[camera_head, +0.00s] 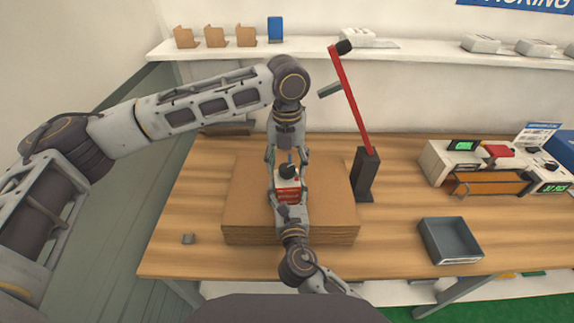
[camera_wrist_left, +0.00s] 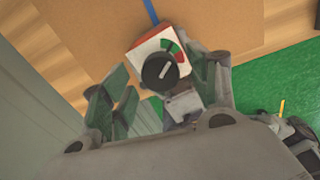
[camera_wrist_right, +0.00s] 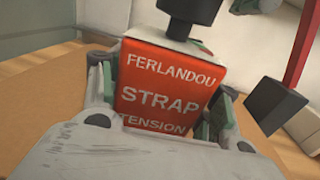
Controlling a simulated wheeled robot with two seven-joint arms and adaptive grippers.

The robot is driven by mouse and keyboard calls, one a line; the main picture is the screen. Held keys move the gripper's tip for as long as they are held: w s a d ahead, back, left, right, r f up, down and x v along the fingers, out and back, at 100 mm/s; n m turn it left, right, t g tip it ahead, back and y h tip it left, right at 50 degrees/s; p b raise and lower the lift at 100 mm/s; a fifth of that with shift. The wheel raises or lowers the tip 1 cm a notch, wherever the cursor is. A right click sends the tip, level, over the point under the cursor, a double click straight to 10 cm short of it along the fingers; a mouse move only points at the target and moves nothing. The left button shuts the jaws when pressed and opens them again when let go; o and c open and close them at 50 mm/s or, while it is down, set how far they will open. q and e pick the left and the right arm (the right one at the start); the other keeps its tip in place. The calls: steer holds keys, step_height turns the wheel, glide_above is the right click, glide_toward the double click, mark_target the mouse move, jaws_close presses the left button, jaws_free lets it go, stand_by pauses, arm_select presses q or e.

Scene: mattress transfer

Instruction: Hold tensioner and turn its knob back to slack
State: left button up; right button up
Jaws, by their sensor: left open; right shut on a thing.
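The tensioner (camera_head: 287,190) is a red and white box on the cardboard stack in the head view. In the right wrist view its red face (camera_wrist_right: 165,90) reads "FERLANDOU STRAP TENSION". My right gripper (camera_wrist_right: 160,105) is shut on its sides. The black knob (camera_wrist_left: 160,71) sits on its top, with a white pointer line and a green and red dial arc beside it. My left gripper (camera_wrist_left: 155,95) is open above the tensioner, its fingers on either side of the knob and apart from it, as far as I can tell. A blue strap (camera_wrist_left: 151,12) runs from the tensioner.
The cardboard stack (camera_head: 245,215) lies on the wooden table (camera_head: 400,215). A red arm on a black post (camera_head: 366,175) stands to the right. A grey tray (camera_head: 450,240) and a machine with an orange front (camera_head: 487,184) are farther right.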

arm_select(q)
steer(key=shift+f, duration=0.5)
steer(key=c, duration=1)
steer(key=shift+c, duration=0.2)
